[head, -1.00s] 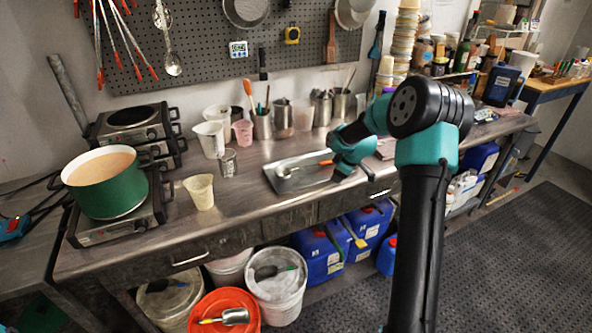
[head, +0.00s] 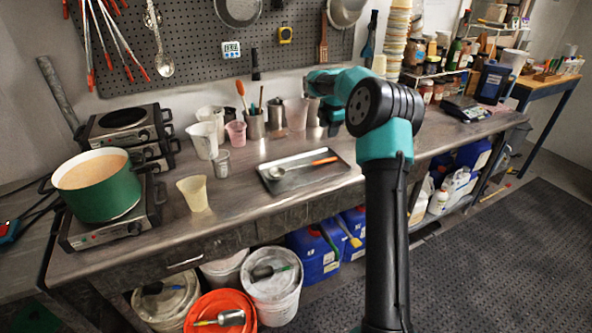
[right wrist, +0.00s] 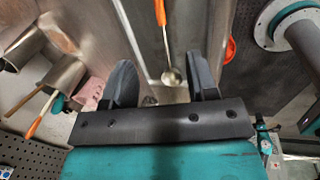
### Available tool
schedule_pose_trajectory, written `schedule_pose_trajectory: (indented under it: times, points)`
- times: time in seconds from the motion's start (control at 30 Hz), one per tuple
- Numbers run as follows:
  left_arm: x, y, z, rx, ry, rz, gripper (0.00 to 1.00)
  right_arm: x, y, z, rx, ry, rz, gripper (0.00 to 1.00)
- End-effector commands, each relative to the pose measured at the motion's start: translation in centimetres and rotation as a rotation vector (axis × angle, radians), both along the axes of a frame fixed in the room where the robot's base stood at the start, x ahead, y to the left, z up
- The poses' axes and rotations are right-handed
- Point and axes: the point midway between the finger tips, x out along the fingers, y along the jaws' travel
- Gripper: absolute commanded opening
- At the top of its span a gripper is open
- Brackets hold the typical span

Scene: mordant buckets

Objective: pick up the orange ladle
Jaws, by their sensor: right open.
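The orange ladle lies on a shallow metal tray (head: 290,186) on the steel bench. Its orange handle (head: 325,161) points right and its round metal bowl (head: 277,172) is at the left. The ladle also shows in the right wrist view (right wrist: 161,14), with its bowl seen between the fingers. My right gripper (right wrist: 162,85) is open and empty, apart from the ladle. In the head view the right gripper (head: 333,122) is above the back of the bench, behind the tray; its fingertips are hard to make out there. My left gripper is not in view.
Metal and plastic containers (head: 255,125), one with an orange-handled tool, stand behind the tray. A beige cup (head: 195,193) and a green pot (head: 97,188) on a hot plate stand left. An orange bucket (head: 222,312) sits below the bench. Bench around the tray's front is clear.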

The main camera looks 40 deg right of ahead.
Motion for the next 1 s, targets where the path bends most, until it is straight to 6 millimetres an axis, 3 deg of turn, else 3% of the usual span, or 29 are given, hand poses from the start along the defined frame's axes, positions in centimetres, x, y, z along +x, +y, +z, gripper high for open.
schedule_pose_trajectory:
  times: [0.7,1.0]
  points:
    - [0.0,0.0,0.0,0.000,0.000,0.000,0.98,2.1,-0.5,-10.8,0.002,0.003,-0.001,0.53]
    - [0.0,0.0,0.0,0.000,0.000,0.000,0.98,2.3,-0.6,-11.7,0.000,0.000,-0.001,0.53]
